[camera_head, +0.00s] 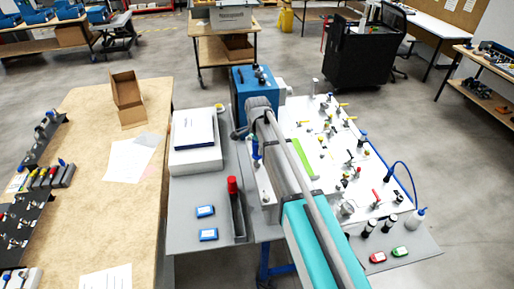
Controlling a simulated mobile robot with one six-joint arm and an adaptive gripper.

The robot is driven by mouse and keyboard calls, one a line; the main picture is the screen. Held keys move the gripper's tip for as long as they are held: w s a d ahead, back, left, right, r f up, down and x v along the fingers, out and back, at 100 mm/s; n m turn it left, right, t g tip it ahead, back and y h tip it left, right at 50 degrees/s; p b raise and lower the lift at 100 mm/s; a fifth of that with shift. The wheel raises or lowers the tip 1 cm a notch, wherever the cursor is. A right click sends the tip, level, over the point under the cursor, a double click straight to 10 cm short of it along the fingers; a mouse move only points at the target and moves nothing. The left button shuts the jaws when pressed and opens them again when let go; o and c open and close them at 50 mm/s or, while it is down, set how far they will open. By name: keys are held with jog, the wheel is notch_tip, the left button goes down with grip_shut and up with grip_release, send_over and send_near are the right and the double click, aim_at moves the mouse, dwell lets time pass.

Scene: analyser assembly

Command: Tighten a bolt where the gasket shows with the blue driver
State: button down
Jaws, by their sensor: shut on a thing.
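My arm reaches up the middle of the picture to a blue box-shaped unit (255,84) with dark fittings on top. My gripper (241,132) shows only as a small dark shape beside the arm's grey end joint. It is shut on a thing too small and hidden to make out. A blue-topped upright piece (256,149) shows just below it; I cannot tell whether it is the blue driver or a fitting. No gasket or bolt can be made out. A rack (45,175) on the left wooden table holds several colored-handled tools, one with a blue end (62,162).
A white panel (325,165) with many valves and fittings lies right of my arm. A red-topped piece (232,186) stands in a dark tray to the left. The wooden table (95,225) has bare room around a cardboard box (127,97).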

jog(key=m, duration=1)
jog(key=shift+w, duration=0.1)
jog(key=shift+c, duration=1.3)
grip_release()
jog(key=shift+m, duration=0.3)
jog(key=shift+d, duration=0.1)
grip_shut()
jog(key=shift+r, duration=0.25)
